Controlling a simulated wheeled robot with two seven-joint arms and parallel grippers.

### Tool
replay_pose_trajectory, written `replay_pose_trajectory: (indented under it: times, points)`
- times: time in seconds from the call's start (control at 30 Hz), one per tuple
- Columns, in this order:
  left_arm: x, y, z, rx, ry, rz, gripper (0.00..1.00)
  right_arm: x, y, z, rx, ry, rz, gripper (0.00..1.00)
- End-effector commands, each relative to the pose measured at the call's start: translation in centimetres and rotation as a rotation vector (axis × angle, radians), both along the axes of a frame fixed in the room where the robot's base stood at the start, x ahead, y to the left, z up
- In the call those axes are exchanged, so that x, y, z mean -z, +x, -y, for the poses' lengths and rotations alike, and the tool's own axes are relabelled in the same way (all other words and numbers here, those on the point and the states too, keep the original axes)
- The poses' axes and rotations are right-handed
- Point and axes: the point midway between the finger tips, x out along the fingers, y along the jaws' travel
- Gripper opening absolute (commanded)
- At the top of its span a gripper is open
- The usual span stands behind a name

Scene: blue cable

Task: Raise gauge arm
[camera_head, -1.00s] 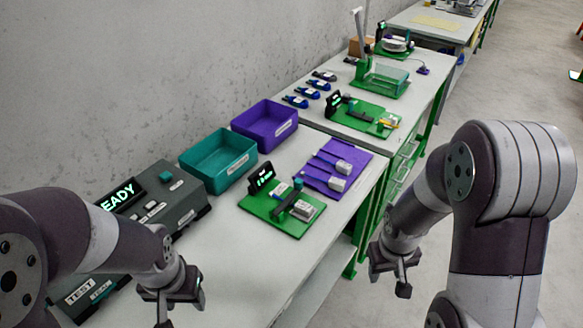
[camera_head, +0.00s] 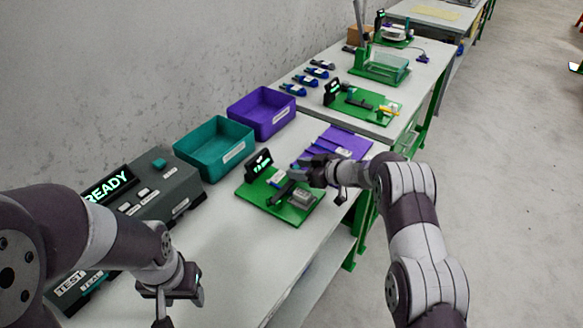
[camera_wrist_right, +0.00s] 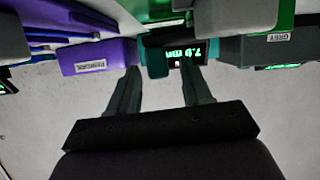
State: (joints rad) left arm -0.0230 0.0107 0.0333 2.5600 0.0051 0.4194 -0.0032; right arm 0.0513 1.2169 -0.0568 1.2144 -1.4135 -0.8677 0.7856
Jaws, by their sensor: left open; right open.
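The gauge is a green board (camera_head: 270,212) on the near bench, with a small lit display (camera_head: 259,164) at its back. A dark gauge arm (camera_head: 283,191) lies across the board beside a grey block (camera_head: 302,199). My right gripper (camera_head: 306,174) is open just right of the gauge arm, above the board's right edge; whether it touches the arm cannot be told. In the right wrist view, which is upside down, my open right fingers (camera_wrist_right: 158,82) point towards the lit display (camera_wrist_right: 186,54). My left gripper (camera_head: 170,305) is open and empty at the lower left.
A purple tray (camera_head: 350,144) lies behind my right gripper. A teal bin (camera_head: 214,166) and a purple bin (camera_head: 262,128) stand along the wall. A grey tester (camera_head: 160,200) reading READY is at left. The near bench front (camera_head: 240,270) is clear.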

Motion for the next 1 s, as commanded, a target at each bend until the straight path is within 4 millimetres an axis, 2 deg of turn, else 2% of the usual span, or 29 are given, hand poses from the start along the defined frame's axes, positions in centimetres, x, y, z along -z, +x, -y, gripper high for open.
replay_pose_trajectory:
  times: [0.2,0.57,0.67,0.7,0.73,1.0]
  points:
    - [0.1,0.0,0.0,0.0,0.0,0.0,0.51,1.2,1.7,-2.1,0.0,0.001,-0.001,0.49]
    - [0.1,0.0,0.0,0.0,0.0,0.0,0.51,1.3,2.0,-2.5,0.001,0.0,0.0,0.49]
    - [0.1,0.0,0.0,0.0,0.0,0.0,0.51,1.3,2.0,-2.5,0.001,0.0,0.0,0.2]
    - [0.1,0.0,0.0,0.0,0.0,0.0,0.51,1.3,2.0,-2.5,0.001,0.0,0.0,0.07]
    - [0.1,0.0,0.0,0.0,0.0,0.0,0.51,1.3,2.0,-2.5,0.001,0.0,0.0,0.0]
    - [0.1,0.0,0.0,0.0,0.0,0.0,0.51,1.1,2.1,-2.5,0.001,-0.007,0.011,0.0]
